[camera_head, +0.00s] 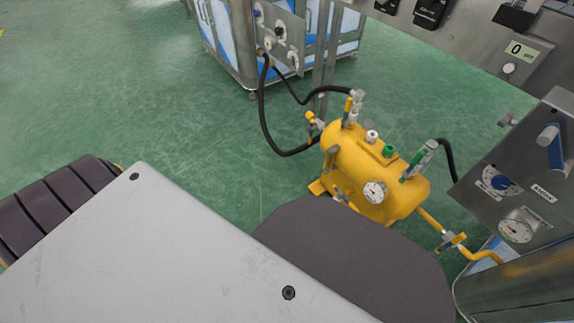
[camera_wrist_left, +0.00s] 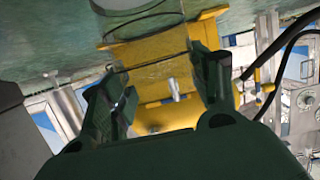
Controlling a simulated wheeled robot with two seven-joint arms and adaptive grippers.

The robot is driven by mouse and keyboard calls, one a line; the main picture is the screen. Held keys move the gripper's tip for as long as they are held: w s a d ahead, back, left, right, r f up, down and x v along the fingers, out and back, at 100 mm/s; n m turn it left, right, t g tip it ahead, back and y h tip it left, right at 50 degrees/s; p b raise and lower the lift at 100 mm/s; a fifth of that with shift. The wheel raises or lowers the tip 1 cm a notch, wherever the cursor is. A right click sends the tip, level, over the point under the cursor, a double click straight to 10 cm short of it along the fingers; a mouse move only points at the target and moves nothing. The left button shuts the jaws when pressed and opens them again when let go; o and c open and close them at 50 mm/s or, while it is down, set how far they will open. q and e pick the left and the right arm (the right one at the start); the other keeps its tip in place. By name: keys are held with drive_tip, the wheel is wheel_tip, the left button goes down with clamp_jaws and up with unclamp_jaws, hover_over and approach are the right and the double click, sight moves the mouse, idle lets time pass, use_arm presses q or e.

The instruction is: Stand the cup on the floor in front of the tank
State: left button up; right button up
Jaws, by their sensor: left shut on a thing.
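The tank (camera_head: 372,172) is a yellow horizontal vessel with a gauge and valves, standing on the green floor (camera_head: 170,90) in the head view. Its yellow body also shows behind my fingers in the left wrist view. My left gripper (camera_wrist_left: 158,68) is shut on a clear, see-through cup (camera_wrist_left: 150,46) between its dark green fingers. The cup's round rim lines show at the top of that view, with green floor around them. I cannot tell whether the cup touches the floor. Neither the cup nor my grippers show in the head view, where my own body covers the lower part.
A steel cabinet (camera_head: 240,45) stands behind the tank, joined by black hoses (camera_head: 264,110). A grey panel with gauges (camera_head: 520,195) stands at the right, with a yellow pipe (camera_head: 482,256) leading to it. Open floor lies left of the tank.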

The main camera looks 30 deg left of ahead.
drive_tip(key=shift+r, duration=0.1)
use_arm(q)
drive_tip(key=o, duration=1.1)
drive_tip(key=shift+c, duration=0.2)
drive_tip(key=o, duration=0.3)
drive_tip(key=shift+f, duration=0.1)
use_arm(e)
drive_tip(key=shift+w+r, duration=0.15)
drive_tip(key=shift+w, duration=0.25)
drive_tip(key=shift+s+f, duration=0.15)
drive_tip(key=shift+f, duration=0.05)
drive_tip(key=shift+s+f, duration=0.2)
use_arm(q)
drive_tip(key=shift+r, duration=0.2)
